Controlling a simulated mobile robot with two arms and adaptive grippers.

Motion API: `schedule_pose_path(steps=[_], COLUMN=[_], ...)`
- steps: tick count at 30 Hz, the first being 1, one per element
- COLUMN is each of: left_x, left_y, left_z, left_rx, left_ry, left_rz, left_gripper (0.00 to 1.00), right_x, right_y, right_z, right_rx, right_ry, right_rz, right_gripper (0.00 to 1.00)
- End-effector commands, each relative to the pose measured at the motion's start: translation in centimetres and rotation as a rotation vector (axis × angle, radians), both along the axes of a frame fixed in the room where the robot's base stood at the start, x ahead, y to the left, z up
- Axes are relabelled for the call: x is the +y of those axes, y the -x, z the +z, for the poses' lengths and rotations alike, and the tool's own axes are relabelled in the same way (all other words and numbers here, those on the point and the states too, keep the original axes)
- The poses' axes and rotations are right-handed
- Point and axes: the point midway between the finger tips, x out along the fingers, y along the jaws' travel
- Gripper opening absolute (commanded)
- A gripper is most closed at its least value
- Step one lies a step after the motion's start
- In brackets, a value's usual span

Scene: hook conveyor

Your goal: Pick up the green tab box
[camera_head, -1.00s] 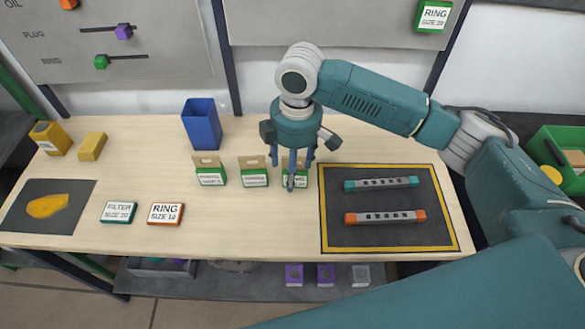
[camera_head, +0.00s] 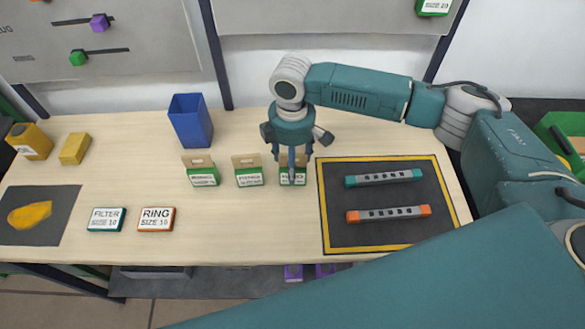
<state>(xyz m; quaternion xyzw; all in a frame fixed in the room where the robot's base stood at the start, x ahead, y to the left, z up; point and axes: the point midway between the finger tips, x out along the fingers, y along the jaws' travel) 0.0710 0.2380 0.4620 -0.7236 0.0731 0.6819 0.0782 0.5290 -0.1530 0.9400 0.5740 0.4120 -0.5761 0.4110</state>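Three small green boxes with tan upright tabs and white labels stand in a row on the wooden table: a left one (camera_head: 202,178), a middle one (camera_head: 249,178) and a right one (camera_head: 300,182). My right gripper (camera_head: 292,172) points down at the right box. One finger passes in front of that box and hides part of its label and tab. The box rests on the table. Whether the fingers touch or grip it cannot be told. My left gripper is not in view.
A blue bin (camera_head: 190,122) stands behind the left box. A dark mat (camera_head: 385,197) with two grey bars lies to the right. A filter box (camera_head: 106,220) and a ring box (camera_head: 156,220) lie front left. Yellow blocks (camera_head: 75,149) stand far left.

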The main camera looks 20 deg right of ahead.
Motion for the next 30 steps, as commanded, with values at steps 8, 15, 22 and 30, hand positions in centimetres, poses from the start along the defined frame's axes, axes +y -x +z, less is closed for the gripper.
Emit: schedule_pose_path(steps=[8,15,22,30], left_x=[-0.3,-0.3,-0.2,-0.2], left_y=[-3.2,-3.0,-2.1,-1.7], left_z=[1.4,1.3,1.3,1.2], left_rx=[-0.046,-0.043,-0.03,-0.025], left_ry=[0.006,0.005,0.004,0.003], left_rz=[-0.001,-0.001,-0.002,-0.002], left_gripper=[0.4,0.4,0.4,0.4], right_x=[0.1,0.1,0.1,0.1], right_y=[0.1,0.1,0.1,0.0], right_z=[-2.8,-2.9,-2.9,-2.8], right_rx=[-0.001,-0.001,-0.001,-0.001], right_ry=[0.0,-0.001,-0.001,-0.001], right_rz=[0.001,0.001,0.0,0.0], right_gripper=[0.59,0.53,0.1,0.1])
